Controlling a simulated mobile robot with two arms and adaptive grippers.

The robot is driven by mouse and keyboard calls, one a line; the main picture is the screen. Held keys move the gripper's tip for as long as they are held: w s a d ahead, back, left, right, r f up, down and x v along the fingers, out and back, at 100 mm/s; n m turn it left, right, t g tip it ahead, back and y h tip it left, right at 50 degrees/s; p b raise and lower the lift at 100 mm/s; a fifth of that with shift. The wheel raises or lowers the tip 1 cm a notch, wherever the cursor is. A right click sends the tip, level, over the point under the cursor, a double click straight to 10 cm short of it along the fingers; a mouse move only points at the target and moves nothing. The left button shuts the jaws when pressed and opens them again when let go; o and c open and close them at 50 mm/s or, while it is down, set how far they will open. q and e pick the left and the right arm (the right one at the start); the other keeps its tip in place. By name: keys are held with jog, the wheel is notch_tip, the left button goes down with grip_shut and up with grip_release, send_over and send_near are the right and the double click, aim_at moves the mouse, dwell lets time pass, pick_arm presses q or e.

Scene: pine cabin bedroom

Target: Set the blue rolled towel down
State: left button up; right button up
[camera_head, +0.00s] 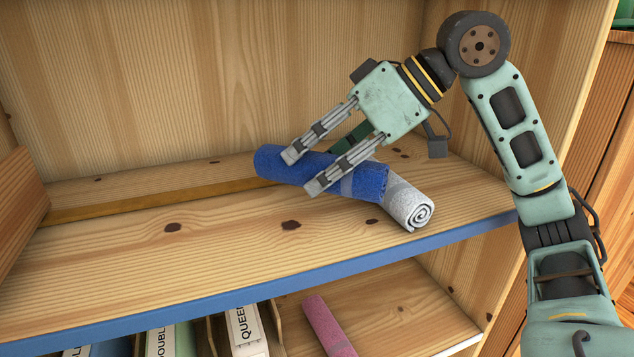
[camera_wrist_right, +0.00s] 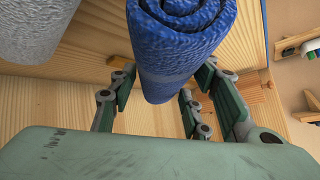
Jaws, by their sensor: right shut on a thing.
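The blue rolled towel (camera_head: 370,181) is a tight cylinder with a pale band, held roughly lengthwise along the upper shelf (camera_head: 220,232). My right gripper (camera_head: 303,171) is shut on it, one finger on either side. Its spiral end shows in the right wrist view (camera_wrist_right: 182,50), between the green finger links. Whether the blue towel touches the shelf or the grey towel is unclear. My left gripper is out of view.
The shelf's left part is bare, with a wooden side panel (camera_head: 20,215) at far left. A blue strip (camera_head: 250,279) edges the shelf front. Below are labelled upright dividers (camera_head: 243,328) and a pink roll (camera_head: 328,325). The cabinet back wall (camera_head: 180,80) stands close behind.

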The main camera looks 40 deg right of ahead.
jog(key=shift+w+a+f, duration=0.15)
jog(key=shift+w+f, duration=0.1)
jog(key=shift+f, duration=0.2)
notch_tip(320, 180, down, 2)
jog(key=shift+s+f+b, duration=0.1)
jog(key=shift+f+b, duration=0.1)
jog(key=shift+b, duration=0.3)
jog(key=shift+f, duration=0.6)
jog(key=shift+r, duration=0.1)
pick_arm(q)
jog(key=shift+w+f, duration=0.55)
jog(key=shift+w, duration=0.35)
pick_arm(e)
jog(key=o, duration=1.1)
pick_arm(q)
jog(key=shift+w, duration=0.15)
pick_arm(e)
jog(key=shift+o, duration=0.4)
